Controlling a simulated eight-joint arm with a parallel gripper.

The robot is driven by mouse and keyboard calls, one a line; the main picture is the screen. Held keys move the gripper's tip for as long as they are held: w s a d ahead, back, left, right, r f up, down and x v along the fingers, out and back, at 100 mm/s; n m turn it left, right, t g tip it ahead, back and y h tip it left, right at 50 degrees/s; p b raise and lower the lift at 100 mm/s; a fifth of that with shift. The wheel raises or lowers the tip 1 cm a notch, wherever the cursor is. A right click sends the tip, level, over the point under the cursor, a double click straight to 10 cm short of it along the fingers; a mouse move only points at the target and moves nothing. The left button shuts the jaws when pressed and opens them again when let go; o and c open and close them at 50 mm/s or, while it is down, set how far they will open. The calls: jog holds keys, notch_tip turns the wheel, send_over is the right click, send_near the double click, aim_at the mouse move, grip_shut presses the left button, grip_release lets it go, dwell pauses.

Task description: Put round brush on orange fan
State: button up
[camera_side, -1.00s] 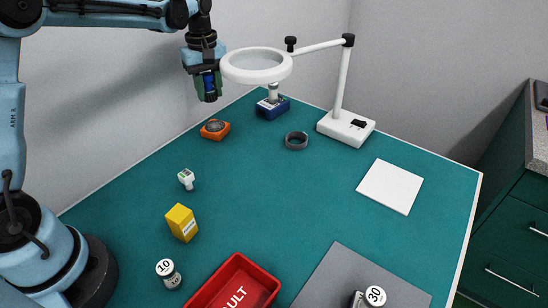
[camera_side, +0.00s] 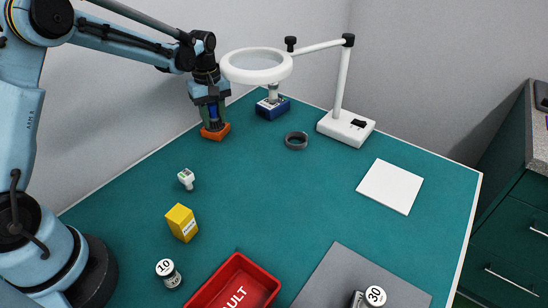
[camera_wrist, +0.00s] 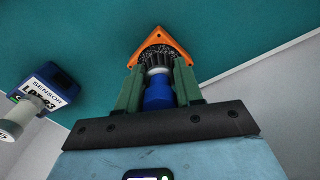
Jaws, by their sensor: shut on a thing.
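The orange fan (camera_side: 215,133) lies on the teal mat at the back left, right under my gripper (camera_side: 213,122). In the wrist view the orange fan (camera_wrist: 160,38) shows as an orange corner beyond the brush. The round brush (camera_wrist: 158,65) has dark bristles, a pale collar and a blue handle. My gripper (camera_wrist: 157,88) is shut on it, green fingers on both sides. The bristles point down at the fan and appear to be on or just above it; I cannot tell if they touch. In the side view the brush (camera_side: 213,113) is mostly hidden between the fingers.
A blue sensor box with a white-topped object (camera_side: 272,108) and a magnifier lamp (camera_side: 340,85) stand to the right, the lamp's ring close to my wrist. A dark ring (camera_side: 296,141) lies nearby. A yellow box (camera_side: 181,222) and red tray (camera_side: 236,283) are nearer the front.

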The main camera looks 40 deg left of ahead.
aim_at(212, 104)
jog(key=o, duration=1)
jog(key=shift+o, duration=0.2)
notch_tip(212, 104, up, 12)
jog(key=shift+f, duration=0.15)
jog(key=shift+s+d+r, duration=0.2)
jog(key=shift+d+r, duration=0.05)
jog(key=shift+r, duration=0.2)
jog(key=s+d+m+t, duration=0.3)
jog(key=s+d+m, duration=0.2)
jog(key=s, duration=0.3)
jog(key=s+d+f+m+t, duration=0.1)
jog(key=s+d+m+t, duration=0.3)
jog(key=s+m, duration=0.4)
jog(key=shift+s+d+f, duration=0.3)
jog(key=shift+s+d, duration=0.05)
jog(key=shift+d, duration=0.1)
